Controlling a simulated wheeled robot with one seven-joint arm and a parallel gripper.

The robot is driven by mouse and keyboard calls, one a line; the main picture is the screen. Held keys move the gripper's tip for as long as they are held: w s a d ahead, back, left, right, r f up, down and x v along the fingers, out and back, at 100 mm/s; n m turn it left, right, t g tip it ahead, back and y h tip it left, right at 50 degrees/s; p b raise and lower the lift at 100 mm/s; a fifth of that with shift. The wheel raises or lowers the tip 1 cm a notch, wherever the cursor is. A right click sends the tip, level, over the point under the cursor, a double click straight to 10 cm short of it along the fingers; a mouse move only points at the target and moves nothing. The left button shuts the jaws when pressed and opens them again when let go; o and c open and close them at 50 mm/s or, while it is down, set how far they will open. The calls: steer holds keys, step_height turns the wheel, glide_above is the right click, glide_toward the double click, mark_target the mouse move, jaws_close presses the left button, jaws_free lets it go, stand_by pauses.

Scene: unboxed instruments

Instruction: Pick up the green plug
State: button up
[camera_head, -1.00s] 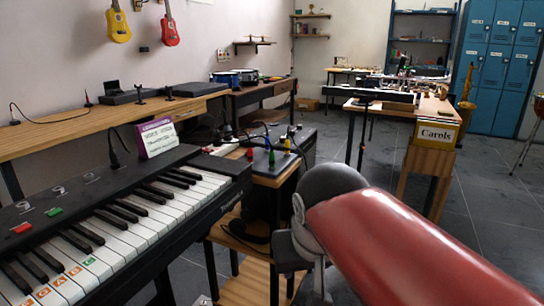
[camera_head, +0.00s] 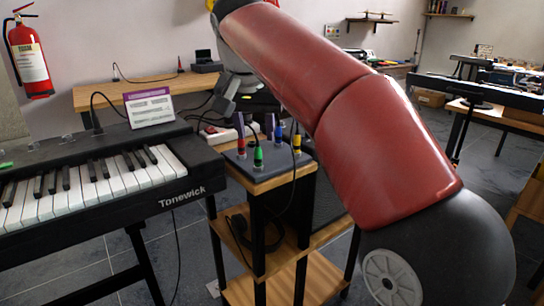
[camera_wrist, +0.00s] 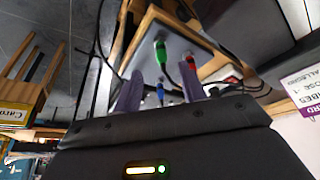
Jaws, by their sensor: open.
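The green plug (camera_head: 258,157) stands upright at the front of a grey box (camera_head: 274,172) on a small wooden stand. A red plug (camera_head: 240,133), a blue plug (camera_head: 278,134) and a yellow plug (camera_head: 297,144) stand around it. In the wrist view the green plug (camera_wrist: 161,51) shows just beyond the fingertips of my gripper (camera_wrist: 160,70), between their lines. The gripper is open and holds nothing. A red plug (camera_wrist: 190,62) and a blue plug (camera_wrist: 160,93) also show there.
A Tonewick keyboard (camera_head: 105,195) with a white-and-purple card (camera_head: 149,107) stands left of the stand. Black cables run around the plugs. A wooden desk (camera_head: 105,93) is behind. My red arm covers the area right of the stand.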

mark_target(257, 148)
steer(key=b+x, duration=0.2)
steer(key=x, duration=0.5)
steer(key=shift+w+f, duration=0.3)
steer(key=shift+f, duration=0.05)
steer(key=shift+r, duration=0.1)
jaws_close()
